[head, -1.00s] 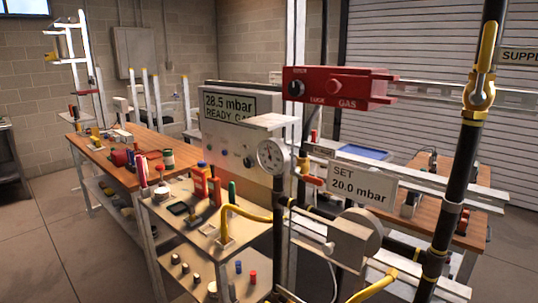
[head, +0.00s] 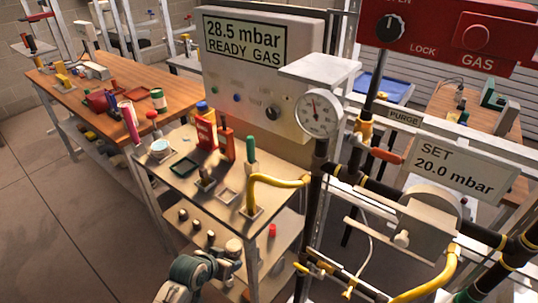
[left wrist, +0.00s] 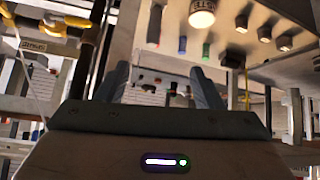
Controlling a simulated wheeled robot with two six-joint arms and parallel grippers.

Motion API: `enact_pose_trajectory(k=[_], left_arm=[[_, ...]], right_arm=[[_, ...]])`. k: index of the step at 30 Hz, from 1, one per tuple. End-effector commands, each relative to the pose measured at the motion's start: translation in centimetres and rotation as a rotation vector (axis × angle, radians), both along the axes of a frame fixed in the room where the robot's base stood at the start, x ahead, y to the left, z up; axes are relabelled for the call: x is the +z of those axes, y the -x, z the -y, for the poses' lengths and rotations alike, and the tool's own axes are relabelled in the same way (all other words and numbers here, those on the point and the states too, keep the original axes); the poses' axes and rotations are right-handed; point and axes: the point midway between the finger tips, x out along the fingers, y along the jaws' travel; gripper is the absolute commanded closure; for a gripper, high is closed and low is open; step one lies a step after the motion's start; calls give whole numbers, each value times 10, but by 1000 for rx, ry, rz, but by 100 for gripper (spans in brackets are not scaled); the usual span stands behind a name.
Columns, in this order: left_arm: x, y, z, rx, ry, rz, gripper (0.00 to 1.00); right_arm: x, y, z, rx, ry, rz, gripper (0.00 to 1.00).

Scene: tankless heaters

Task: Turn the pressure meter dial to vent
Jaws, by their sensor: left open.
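The pressure meter is a pale box (head: 222,82) in the head view, with a screen reading "28.5 mbar READY GAS". Its dial is a dark round knob (head: 272,112) on the lower front, right of a few small coloured buttons. My left arm comes up at the bottom of the head view, below and in front of the meter, well apart from the dial; its fingers are not clear there. In the left wrist view my left gripper (left wrist: 160,88) has its two fingers spread, with nothing seen between them. My right gripper is not seen.
A round gauge (head: 319,112) and a yellow pipe (head: 275,181) stand near the dial's right side. Red bottles (head: 206,134) and a green-handled tool (head: 250,150) stand on the shelf below. A red gas box (head: 450,40) is at upper right. Floor at left is clear.

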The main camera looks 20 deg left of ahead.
Motion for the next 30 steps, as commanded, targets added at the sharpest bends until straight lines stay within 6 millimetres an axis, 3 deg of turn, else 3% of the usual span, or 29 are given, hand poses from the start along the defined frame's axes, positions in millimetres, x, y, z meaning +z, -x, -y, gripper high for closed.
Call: enact_pose_trajectory(k=[1,3,11,12,20,30], left_arm=[[25,-2,4,-15,4,26,39],[48,-3,9,-31,7,49,39],[129,-2,25,-93,20,143,39],[143,-11,27,-105,30,177,39],[197,-81,29,-130,114,382,39],[308,-173,15,-133,253,709,39]], right_arm=[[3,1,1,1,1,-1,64],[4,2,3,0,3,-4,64],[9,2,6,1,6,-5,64],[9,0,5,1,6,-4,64],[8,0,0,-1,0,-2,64],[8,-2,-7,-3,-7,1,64]])
